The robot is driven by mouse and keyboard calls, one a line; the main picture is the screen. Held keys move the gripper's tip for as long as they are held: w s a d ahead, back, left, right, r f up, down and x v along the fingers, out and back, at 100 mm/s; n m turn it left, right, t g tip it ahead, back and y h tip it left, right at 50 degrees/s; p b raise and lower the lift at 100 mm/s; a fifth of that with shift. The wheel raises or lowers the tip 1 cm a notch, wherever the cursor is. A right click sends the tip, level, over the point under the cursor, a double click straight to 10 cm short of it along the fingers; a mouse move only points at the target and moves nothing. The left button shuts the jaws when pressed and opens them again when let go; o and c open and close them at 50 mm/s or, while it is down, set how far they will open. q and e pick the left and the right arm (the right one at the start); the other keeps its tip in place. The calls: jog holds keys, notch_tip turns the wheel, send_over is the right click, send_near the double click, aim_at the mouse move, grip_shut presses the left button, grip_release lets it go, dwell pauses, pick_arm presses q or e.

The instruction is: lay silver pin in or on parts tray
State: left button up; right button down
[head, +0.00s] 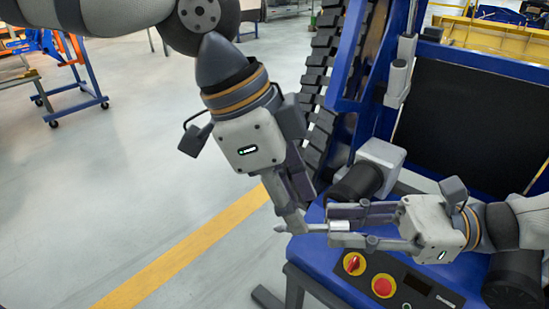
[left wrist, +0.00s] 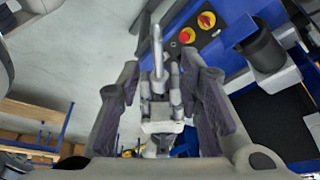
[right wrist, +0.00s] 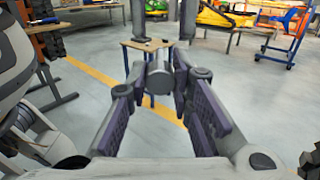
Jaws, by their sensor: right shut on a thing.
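The silver pin (head: 313,227) lies roughly level between the fingertips of my right gripper (head: 336,226), which is shut on it. Its tapered end sticks out to the left. It also shows in the left wrist view (left wrist: 157,48), and its grey end shows in the right wrist view (right wrist: 158,80). My left gripper (head: 298,212) comes down from above at the pin. Its fingers stand apart in the left wrist view, with the pin and right gripper showing in the gap. I cannot tell whether they touch the pin. I cannot make out a parts tray.
A blue machine panel with a red knob (head: 354,263) and a red button (head: 383,286) lies just below my right gripper. A black cylinder (head: 358,183) stands close behind. A blue frame with black tracks rises behind. Open floor with a yellow stripe (head: 190,248) lies left.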

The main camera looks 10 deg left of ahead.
aim_at(311, 228)
pick_arm(q)
jog(key=shift+x, duration=1.6)
grip_shut()
pick_arm(e)
jog(key=c, duration=1.3)
grip_release()
jog(key=shift+c, duration=0.2)
